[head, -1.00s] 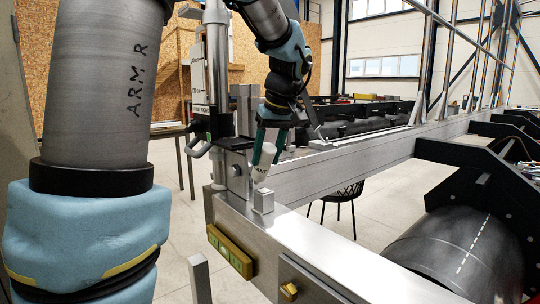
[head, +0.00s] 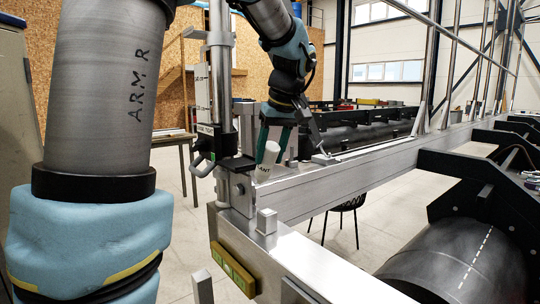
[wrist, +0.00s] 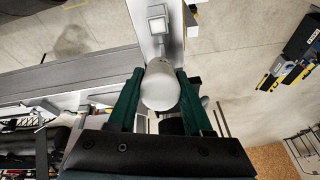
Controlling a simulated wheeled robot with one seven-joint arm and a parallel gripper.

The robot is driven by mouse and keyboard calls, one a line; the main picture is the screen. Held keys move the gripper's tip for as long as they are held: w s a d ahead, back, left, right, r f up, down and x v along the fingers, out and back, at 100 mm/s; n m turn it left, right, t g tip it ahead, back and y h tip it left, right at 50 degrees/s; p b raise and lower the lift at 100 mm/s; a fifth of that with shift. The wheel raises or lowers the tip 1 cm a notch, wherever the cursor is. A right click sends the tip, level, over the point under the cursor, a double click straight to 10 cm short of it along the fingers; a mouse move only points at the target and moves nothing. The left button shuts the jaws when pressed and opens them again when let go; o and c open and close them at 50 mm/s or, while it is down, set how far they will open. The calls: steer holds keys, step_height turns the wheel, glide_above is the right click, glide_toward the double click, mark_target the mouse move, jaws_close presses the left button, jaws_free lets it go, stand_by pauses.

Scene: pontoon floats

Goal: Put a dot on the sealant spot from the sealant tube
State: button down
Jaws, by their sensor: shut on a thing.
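The white sealant tube (head: 268,158), with dark lettering partly readable, is held tilted in my gripper (head: 278,136) above the corner of the silver metal frame (head: 320,262). In the wrist view the tube (wrist: 160,86) lies between the two green fingers of my gripper (wrist: 160,78), which are shut on it. Its far end points toward the frame and is clear of it. A small square metal block (head: 266,222) stands on the frame below the tube; it also shows in the wrist view (wrist: 157,22). I cannot make out the sealant spot.
An upright post with a black clamp (head: 236,166) stands close left of the tube. A yellow-green level (head: 232,268) is on the frame's side. A large black cylinder (head: 450,258) lies at the right. A black chair (head: 347,207) stands behind the frame.

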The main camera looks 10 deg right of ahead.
mark_target(269, 142)
steer(key=shift+w+r, duration=0.1)
steer(key=shift+r, duration=0.05)
steer(key=shift+a+r+p, duration=0.1)
steer(key=shift+r+p, duration=1.1)
steer(key=shift+r, duration=0.3)
steer(key=shift+f, duration=0.1)
